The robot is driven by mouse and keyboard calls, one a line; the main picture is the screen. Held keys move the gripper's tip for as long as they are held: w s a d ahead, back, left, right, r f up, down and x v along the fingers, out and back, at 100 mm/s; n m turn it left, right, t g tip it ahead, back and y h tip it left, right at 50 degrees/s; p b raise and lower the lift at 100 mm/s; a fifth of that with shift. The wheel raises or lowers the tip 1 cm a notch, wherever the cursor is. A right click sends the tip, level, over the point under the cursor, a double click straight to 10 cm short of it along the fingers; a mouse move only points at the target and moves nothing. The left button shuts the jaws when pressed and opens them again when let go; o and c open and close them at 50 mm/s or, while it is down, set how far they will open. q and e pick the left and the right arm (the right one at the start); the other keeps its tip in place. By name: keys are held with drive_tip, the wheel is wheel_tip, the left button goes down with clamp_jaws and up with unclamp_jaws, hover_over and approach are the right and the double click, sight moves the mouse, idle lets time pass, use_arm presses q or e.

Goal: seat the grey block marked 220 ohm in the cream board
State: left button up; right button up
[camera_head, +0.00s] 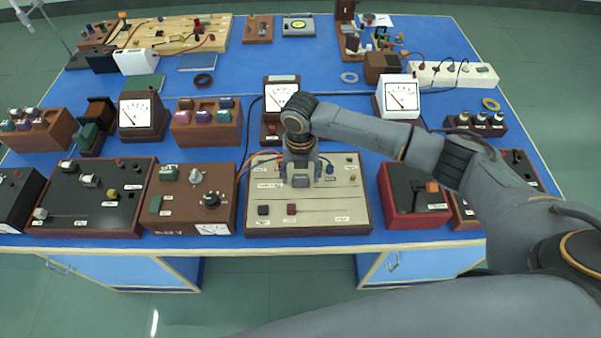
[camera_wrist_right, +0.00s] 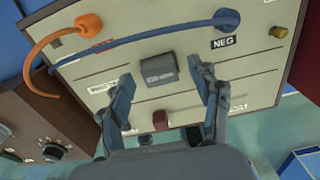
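The cream board (camera_head: 345,215) lies at the front middle of the blue bench, and it fills much of the right wrist view (camera_wrist_right: 258,72). My right gripper (camera_head: 301,179) is over the board, pointing down. In the right wrist view its two fingers (camera_wrist_right: 166,88) stand apart, with a gap on each side of a grey block (camera_wrist_right: 160,70). The block has a pale label too small to read and appears at the board, just beyond the fingertips. Whether it is seated I cannot tell. In the head view the gripper hides that spot. My left gripper is not in view.
A blue lead (camera_wrist_right: 150,37) and an orange lead (camera_wrist_right: 50,50) cross the board's far side. A dark red block (camera_wrist_right: 160,121) sits on its near part. A brown box with knobs (camera_head: 190,220) stands left, a red-sided box (camera_head: 412,220) right. Meters stand behind.

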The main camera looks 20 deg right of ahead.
drive_tip(key=shift+r, duration=0.25)
wheel_tip(320, 180, up, 12)
drive_tip(key=shift+f, duration=0.25)
idle(0.6)
